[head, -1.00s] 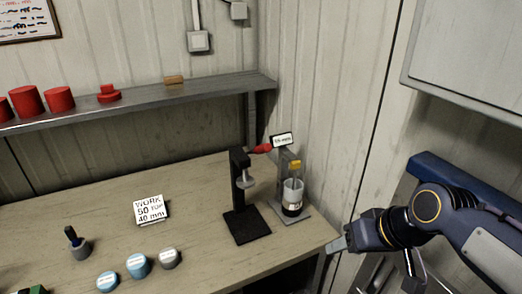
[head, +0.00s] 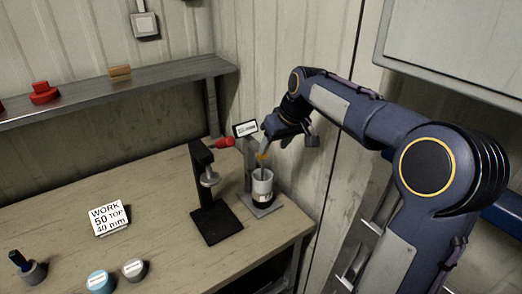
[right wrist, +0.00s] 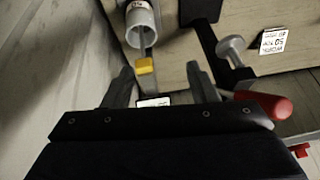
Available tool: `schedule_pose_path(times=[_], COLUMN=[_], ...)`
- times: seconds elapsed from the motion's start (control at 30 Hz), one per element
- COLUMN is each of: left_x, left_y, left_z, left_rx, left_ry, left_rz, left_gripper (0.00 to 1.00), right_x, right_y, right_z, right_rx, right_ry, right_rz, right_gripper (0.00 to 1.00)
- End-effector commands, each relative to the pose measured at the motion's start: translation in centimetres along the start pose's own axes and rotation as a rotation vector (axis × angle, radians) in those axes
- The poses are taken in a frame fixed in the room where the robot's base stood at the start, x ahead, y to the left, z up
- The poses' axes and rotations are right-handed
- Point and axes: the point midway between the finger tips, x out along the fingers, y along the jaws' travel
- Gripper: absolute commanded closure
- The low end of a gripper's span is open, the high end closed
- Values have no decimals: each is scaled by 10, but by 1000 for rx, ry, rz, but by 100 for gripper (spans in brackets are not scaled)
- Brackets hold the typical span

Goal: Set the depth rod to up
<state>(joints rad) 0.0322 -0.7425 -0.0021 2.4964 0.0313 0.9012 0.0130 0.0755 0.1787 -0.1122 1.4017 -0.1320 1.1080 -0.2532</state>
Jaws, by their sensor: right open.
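The depth rod (head: 262,166) is a thin rod with a yellow cap, standing in a grey-white cylinder (head: 263,187) at the table's right end. In the right wrist view the yellow cap (right wrist: 145,66) stands clear of the cylinder's mouth (right wrist: 140,22) with some rod showing between. My right gripper (head: 265,143) is just above the cap in the head view. In the right wrist view my right gripper (right wrist: 160,80) is open and empty, with the cap near the gap between its fingertips. Whether the fingers touch the cap cannot be told. My left gripper is not in view.
A black stand (head: 208,195) with a red handle (head: 222,142) stands just left of the cylinder. A small sign (head: 245,128) is behind the rod. A work card (head: 109,219) and several small pots are further left. The wall is close on the right.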

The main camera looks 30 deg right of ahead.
Motion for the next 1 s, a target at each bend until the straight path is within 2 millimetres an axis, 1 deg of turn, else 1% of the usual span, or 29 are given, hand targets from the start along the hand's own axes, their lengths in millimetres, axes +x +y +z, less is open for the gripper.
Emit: schedule_pose_path(times=[0.03,0.1,0.2,0.27,0.37,0.47,0.6,0.8,1.0], left_x=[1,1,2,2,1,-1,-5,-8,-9], left_y=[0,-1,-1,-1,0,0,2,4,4], left_z=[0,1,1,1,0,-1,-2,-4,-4], left_rx=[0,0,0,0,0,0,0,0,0], left_ry=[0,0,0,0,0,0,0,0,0], left_rz=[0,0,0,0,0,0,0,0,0], left_gripper=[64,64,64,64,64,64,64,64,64], right_x=[12,24,35,38,46,58,81,107,116], right_y=[8,18,27,30,32,32,34,36,36], right_z=[-14,-30,-45,-49,-50,-50,-49,-48,-48], right_rx=[-15,-35,-55,-61,-65,-64,-64,-64,-63], right_ry=[-11,-21,-30,-32,-36,-37,-37,-35,-33], right_rz=[17,40,63,70,73,73,72,72,72], right_gripper=[47,47,47,47,47,47,47,47,47])
